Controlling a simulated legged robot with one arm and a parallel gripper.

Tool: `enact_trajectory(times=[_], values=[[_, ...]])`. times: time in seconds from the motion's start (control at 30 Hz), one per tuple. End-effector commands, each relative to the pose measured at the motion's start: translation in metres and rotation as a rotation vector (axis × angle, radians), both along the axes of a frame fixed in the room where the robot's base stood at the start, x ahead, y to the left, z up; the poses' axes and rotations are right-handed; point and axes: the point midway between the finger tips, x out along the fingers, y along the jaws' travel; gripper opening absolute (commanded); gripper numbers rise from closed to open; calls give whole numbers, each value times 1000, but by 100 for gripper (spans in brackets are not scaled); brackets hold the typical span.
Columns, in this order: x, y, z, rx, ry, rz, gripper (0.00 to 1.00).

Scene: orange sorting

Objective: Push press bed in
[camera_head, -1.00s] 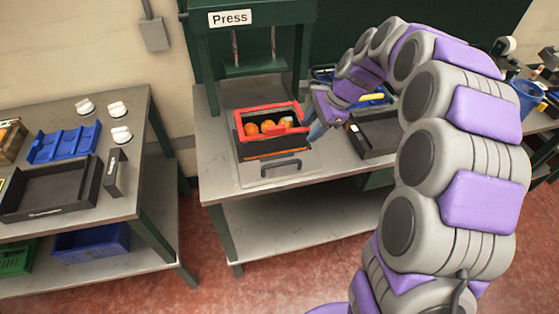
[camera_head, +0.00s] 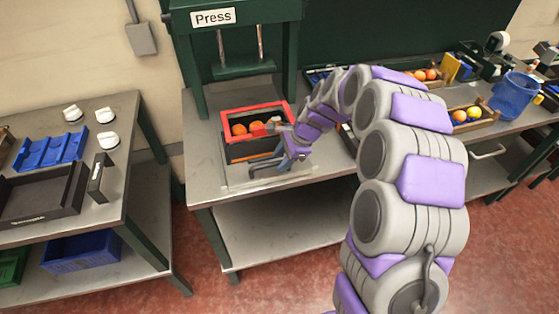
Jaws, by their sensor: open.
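The press (camera_head: 238,72) is a dark green frame with a white "Press" sign, standing at the back of the grey workbench. The press bed (camera_head: 232,179) is a flat grey plate on the bench, drawn out in front of the press. It bears a black box with a red rim (camera_head: 283,109) holding several oranges. The dark bed handle (camera_head: 262,171) is at the plate's front edge. My gripper (camera_head: 283,165) is open, low at the right end of the handle, just in front of the box. I cannot tell whether it touches the handle.
A second table (camera_head: 125,185) with a blue tray (camera_head: 50,150) and a black tray (camera_head: 40,193) is at left. My arm covers the bench's right part. Crates of fruit (camera_head: 470,118) and a blue bucket (camera_head: 512,93) are at right.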

Motion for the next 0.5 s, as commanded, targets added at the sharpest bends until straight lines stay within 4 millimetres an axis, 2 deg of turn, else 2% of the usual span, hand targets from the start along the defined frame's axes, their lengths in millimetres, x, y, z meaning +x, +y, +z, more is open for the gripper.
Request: enact_trajectory(times=[0.1, 0.33, 0.5], values=[[0, 8, -5, -6, 1, 3, 42], [0, 13, -5, -13, 1, 4, 42], [0, 8, -5, -7, 1, 3, 26]])
